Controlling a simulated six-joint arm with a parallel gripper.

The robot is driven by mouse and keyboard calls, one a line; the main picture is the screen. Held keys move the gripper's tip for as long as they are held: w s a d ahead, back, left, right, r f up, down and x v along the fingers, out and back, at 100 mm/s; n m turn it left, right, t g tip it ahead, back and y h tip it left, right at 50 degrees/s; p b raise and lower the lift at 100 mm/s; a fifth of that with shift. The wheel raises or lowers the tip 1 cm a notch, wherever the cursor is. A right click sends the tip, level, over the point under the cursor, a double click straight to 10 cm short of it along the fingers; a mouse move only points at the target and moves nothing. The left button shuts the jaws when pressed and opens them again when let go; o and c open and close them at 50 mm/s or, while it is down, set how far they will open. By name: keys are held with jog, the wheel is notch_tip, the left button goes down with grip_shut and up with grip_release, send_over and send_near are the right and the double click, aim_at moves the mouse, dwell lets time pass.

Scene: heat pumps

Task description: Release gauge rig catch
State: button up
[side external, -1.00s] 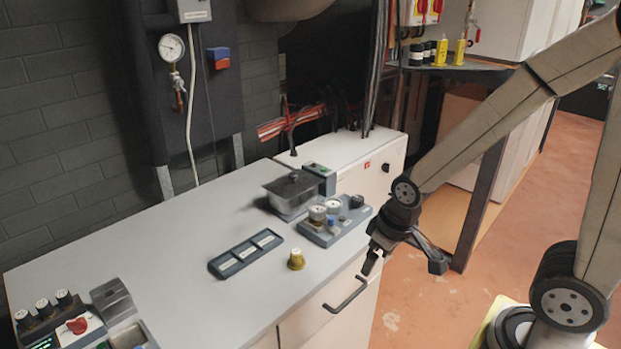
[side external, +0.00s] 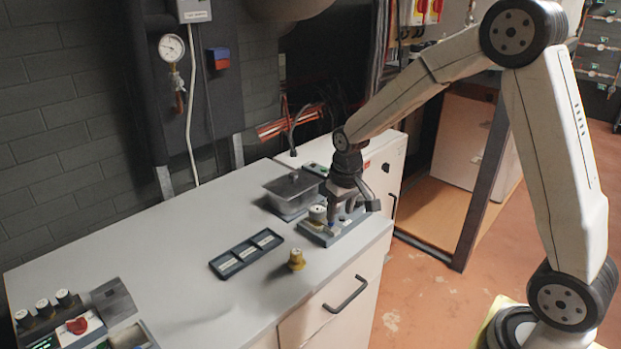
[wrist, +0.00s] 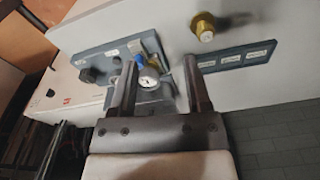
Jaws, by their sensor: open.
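The gauge rig is a blue-grey plate (wrist: 97,57) on the bench top, carrying round gauges and knobs. In the side view the plate (side external: 322,238) is partly hidden behind my gripper. A small blue part (wrist: 138,62), possibly the catch, sits beside a white-faced gauge (wrist: 148,82) on it. My gripper (wrist: 160,62) is open over the rig, and in the wrist view the gauge appears between its fingers, with the blue part near the left fingertip. In the side view my gripper (side external: 341,212) points down at the rig. I cannot tell whether it touches anything.
A brass knob (side external: 296,260) stands on the bench in front of the rig. A dark labelled tray (side external: 247,254) lies to its left. A lidded grey box (side external: 293,192) stands behind the rig. A control panel (side external: 78,326) is at the front left. The middle-left bench top is clear.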

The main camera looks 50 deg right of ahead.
jog(key=shift+m+g, duration=0.6)
jog(key=shift+m, duration=0.2)
jog(key=w+d, duration=0.2)
jog(key=w+d+f, duration=0.1)
jog(key=w+d, duration=0.1)
jog(key=w, duration=0.1)
jog(key=w+d+f, duration=0.1)
jog(key=w+d, duration=0.1)
jog(key=w, duration=0.1)
jog(key=shift+d, duration=0.35)
jog(key=shift+f, duration=3.85)
grip_shut()
